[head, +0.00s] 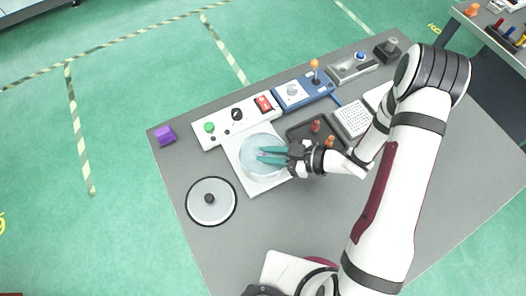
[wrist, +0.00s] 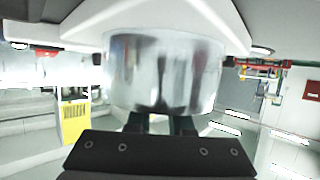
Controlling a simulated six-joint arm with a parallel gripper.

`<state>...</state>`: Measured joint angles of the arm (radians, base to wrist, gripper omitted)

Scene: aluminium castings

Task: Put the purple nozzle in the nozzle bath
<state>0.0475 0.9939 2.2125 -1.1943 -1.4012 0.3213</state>
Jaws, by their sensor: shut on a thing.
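The nozzle bath (head: 246,173) is a round, see-through-looking basin with pale blue inside, on a white base. In the wrist view its shiny metal wall (wrist: 165,75) fills the middle, seen upside down. My gripper (head: 264,155) reaches in from the right, with its teal fingertips over the bath's middle in the head view. In the wrist view the fingers run past the rim and the wall hides their tips.
A round lid (head: 210,201) with a dark knob lies left of the bath. A dark tray (head: 299,133) with red and orange pieces is just right of the bath. A control panel (head: 222,128) lies behind it.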

